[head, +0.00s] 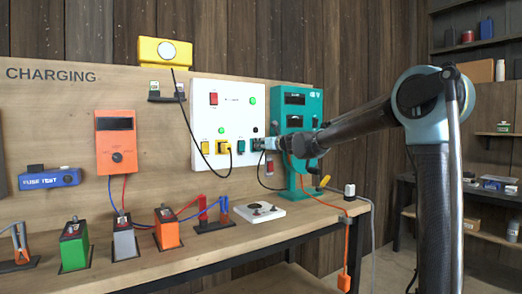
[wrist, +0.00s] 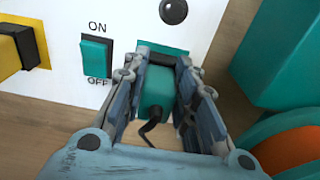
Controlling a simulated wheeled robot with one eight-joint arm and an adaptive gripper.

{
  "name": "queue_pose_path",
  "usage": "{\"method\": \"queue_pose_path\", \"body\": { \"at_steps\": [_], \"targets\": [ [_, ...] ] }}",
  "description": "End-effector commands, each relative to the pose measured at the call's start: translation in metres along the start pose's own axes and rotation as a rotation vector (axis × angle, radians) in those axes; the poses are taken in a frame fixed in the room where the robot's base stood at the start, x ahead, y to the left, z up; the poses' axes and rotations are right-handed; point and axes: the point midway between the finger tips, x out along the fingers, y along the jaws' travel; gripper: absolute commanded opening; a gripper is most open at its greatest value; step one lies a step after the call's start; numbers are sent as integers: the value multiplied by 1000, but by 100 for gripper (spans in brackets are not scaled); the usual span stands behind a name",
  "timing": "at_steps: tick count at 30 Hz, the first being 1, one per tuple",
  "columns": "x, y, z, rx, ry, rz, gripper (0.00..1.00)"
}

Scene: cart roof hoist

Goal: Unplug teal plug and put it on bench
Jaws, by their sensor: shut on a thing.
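The teal plug (wrist: 157,92) sits between the fingers of my gripper (wrist: 162,57) in the wrist view, with its black cord (wrist: 148,130) hanging below. My gripper is shut on it. The plug is at the teal socket (wrist: 172,49) on the white panel; the fingers partly hide the joint, so I cannot tell how deep it sits. In the head view my gripper (head: 264,144) reaches the lower right of the white panel (head: 208,115), and the plug is mostly hidden. The wooden bench (head: 217,243) lies below.
A teal ON/OFF switch (wrist: 95,57) and a yellow plug (wrist: 18,48) are left of my gripper. The teal 48 V unit (head: 297,105) stands close on the right.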

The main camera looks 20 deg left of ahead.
Motion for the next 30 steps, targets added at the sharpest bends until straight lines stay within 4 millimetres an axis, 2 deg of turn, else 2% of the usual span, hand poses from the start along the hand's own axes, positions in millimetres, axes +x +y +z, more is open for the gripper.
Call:
{"method": "queue_pose_path", "body": {
  "at_steps": [14, 30],
  "targets": [
    [-2, -1, 0, 0, 0, -1, 0],
    [-19, -1, -1, 0, 0, -1, 0]
  ]
}}
